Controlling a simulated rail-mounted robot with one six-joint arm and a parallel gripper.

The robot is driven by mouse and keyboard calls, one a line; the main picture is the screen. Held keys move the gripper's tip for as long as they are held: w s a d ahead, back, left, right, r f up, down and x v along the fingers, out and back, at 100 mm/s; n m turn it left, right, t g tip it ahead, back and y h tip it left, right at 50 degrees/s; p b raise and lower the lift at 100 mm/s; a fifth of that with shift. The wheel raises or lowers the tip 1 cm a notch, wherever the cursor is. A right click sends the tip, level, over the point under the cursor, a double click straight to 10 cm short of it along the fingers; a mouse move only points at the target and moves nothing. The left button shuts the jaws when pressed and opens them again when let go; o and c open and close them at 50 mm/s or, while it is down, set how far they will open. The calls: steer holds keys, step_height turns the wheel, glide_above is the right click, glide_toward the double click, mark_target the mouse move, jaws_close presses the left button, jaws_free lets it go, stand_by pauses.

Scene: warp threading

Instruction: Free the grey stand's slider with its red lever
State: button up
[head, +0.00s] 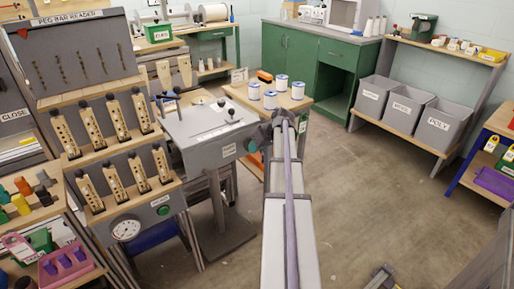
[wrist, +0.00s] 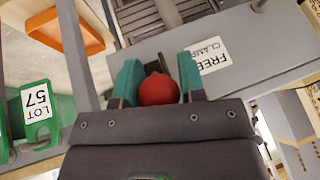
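The grey stand (head: 205,125) stands left of my arm in the head view, with a flat top and a single post. The lever's round red knob (wrist: 160,90) sits between the two teal fingers of my gripper (wrist: 160,76). The fingers are close together and I see no gap on either side of the knob. The lever's stem is mostly hidden. In the head view my gripper (head: 268,131) is at the stand's right end; its fingers do not show clearly there.
A small wooden table (head: 240,91) with several white, blue-topped spools stands just behind the gripper. A rack of wooden-handled pieces (head: 110,150) is to the left. Grey bins (head: 390,105) stand at the right. The floor (head: 365,190) right of my arm is mostly open.

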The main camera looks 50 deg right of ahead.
steer(key=o, duration=0.4)
steer(key=p+v, duration=0.9)
steer(key=v, duration=0.1)
steer(key=shift+s+r, duration=0.2)
steer(key=shift+r, duration=0.15)
